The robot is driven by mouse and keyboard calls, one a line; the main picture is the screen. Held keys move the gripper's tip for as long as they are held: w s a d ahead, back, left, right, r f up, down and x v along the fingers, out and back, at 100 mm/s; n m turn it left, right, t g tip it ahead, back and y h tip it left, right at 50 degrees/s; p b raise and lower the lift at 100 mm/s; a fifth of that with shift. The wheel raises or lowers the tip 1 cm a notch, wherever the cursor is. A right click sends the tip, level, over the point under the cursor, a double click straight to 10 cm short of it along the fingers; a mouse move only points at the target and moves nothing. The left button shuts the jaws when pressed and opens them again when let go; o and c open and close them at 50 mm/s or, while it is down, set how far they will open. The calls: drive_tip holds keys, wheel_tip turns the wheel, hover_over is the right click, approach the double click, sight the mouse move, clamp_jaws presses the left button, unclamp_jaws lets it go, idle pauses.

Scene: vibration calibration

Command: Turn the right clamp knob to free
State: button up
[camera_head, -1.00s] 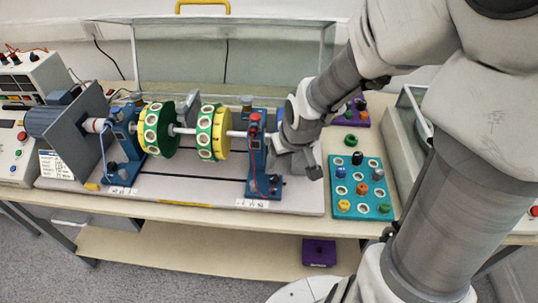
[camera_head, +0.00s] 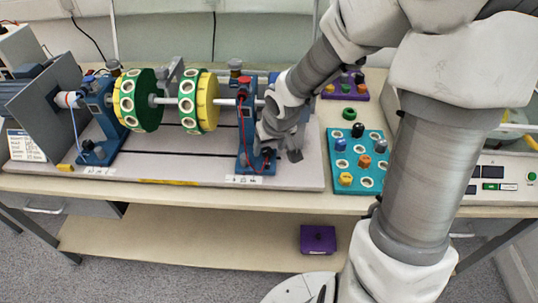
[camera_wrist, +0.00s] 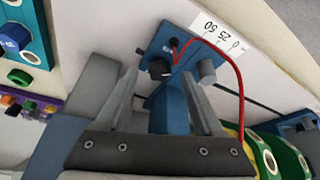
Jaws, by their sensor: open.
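The right blue bearing stand (camera_head: 243,135) carries the right end of the shaft. In the wrist view, a black knob (camera_wrist: 160,68) and a grey knob (camera_wrist: 207,70) sit on this stand's foot, with a red cable beside them. Which of them is the clamp knob I cannot tell for sure. My gripper (camera_wrist: 158,80) is open and empty, its fingertips on either side of the black knob in the picture; contact is not clear. In the head view my gripper (camera_head: 284,157) is just right of the stand and partly hides its foot.
The shaft bears a green disc (camera_head: 140,100) and a yellow-green disc (camera_head: 203,100). A left blue stand (camera_head: 98,120) holds the other end. A teal peg tray (camera_head: 343,178) lies to the right, with a green ring (camera_head: 349,113) behind it. A purple box (camera_head: 318,239) sits on the lower shelf.

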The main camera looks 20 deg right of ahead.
drive_tip(key=shift+w+f, duration=0.3)
drive_tip(key=shift+f, duration=0.35)
drive_tip(key=shift+c, duration=0.2)
clamp_jaws()
